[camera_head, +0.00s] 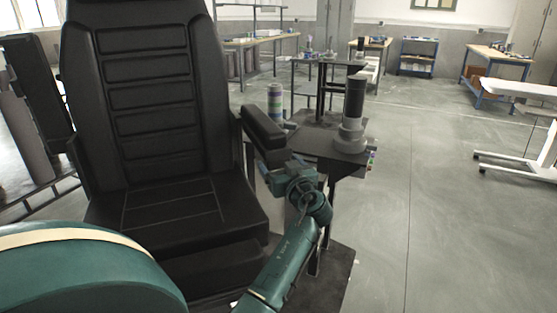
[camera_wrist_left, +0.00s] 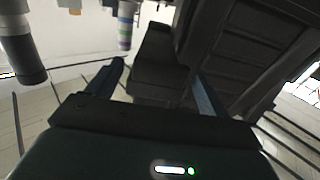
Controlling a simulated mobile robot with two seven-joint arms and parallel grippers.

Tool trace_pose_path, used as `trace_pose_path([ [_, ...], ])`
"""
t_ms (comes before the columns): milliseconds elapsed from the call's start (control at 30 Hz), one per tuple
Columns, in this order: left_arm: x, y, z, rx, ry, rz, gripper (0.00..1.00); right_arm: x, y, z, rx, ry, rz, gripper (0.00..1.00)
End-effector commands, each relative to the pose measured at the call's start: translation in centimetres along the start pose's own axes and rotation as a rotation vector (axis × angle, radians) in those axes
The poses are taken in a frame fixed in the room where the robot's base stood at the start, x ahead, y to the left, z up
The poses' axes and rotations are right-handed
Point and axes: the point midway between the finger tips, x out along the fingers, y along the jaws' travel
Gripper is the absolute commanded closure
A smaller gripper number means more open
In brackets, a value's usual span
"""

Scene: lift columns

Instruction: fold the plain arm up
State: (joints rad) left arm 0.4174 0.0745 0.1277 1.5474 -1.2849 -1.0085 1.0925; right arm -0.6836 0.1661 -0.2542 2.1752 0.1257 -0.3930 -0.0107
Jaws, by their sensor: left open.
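A black padded chair (camera_head: 150,110) stands at the left. Its plain black arm (camera_head: 263,128) on the picture's right side lies about level, pointing forward. My left gripper (camera_head: 272,168) is at the front end of this arm, low beside it. In the wrist view, which looks upside down, the open jaws (camera_wrist_left: 155,88) have the dark arm pad (camera_wrist_left: 152,45) showing between and beyond them. I cannot tell whether either finger touches the pad. My right gripper is not in view.
Close right of the arm stands a dark table (camera_head: 322,146) bearing a grey and black cylinder device (camera_head: 352,115). A striped cylinder (camera_head: 274,103) stands behind the arm. A dark upright panel (camera_head: 38,88) is left of the chair. The floor (camera_head: 430,200) at right is clear.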

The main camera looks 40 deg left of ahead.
Motion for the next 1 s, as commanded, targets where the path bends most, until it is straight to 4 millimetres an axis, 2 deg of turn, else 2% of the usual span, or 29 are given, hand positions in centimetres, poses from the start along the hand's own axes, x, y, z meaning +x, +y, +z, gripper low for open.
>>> trace_pose_path([
  [200, 1.7, 0.1, 0.0, -0.001, 0.000, 0.002, 0.20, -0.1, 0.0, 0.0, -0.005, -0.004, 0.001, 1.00],
  [500, 1.9, 0.0, 0.1, -0.001, -0.001, 0.002, 0.21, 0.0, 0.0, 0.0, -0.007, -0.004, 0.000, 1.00],
  [1000, 1.8, 0.0, 0.0, -0.001, -0.001, 0.002, 0.62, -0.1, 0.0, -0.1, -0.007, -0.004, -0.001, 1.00],
])
